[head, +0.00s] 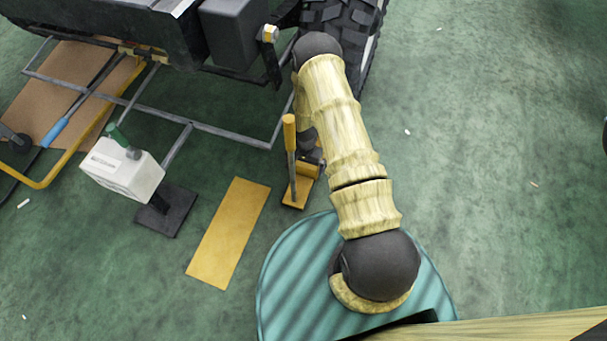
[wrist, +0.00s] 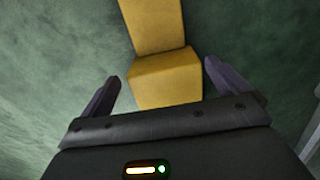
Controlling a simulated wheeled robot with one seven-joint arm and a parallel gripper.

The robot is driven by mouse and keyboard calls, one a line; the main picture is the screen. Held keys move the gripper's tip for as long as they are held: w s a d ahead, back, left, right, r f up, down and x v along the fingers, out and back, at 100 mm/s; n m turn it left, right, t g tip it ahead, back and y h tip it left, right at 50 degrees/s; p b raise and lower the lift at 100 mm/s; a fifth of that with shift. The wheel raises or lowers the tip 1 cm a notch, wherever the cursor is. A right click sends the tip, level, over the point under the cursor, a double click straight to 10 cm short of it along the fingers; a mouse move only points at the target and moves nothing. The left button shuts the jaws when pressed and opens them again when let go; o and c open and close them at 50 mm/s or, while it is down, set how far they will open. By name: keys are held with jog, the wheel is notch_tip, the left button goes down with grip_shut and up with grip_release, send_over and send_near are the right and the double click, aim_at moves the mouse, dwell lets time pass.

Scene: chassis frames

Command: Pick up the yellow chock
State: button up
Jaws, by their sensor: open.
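The yellow chock (wrist: 168,80) shows in the wrist view as a block with a longer yellow part reaching away toward the top edge. My gripper (wrist: 161,78) is open, with one dark finger on each side of the block's near end. There are gaps between the fingers and the block, and no contact is visible. In the head view, part of the yellow chock (head: 298,192) shows on the green floor beside my arm. My arm partly covers it there and hides most of my gripper.
A vehicle with a large tyre (head: 338,22) and a grey tube frame (head: 232,135) stands just behind. A flat yellow plate (head: 228,232) lies left of the chock. A white box (head: 122,170) on a dark stand is farther left. The floor at right is mostly clear.

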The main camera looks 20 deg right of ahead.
jog(key=shift+f, duration=0.1)
notch_tip(320, 180, down, 5)
jog(key=b, duration=0.4)
jog(key=shift+w+b, duration=0.15)
jog(key=shift+b, duration=0.25)
jog(key=c, duration=1.3)
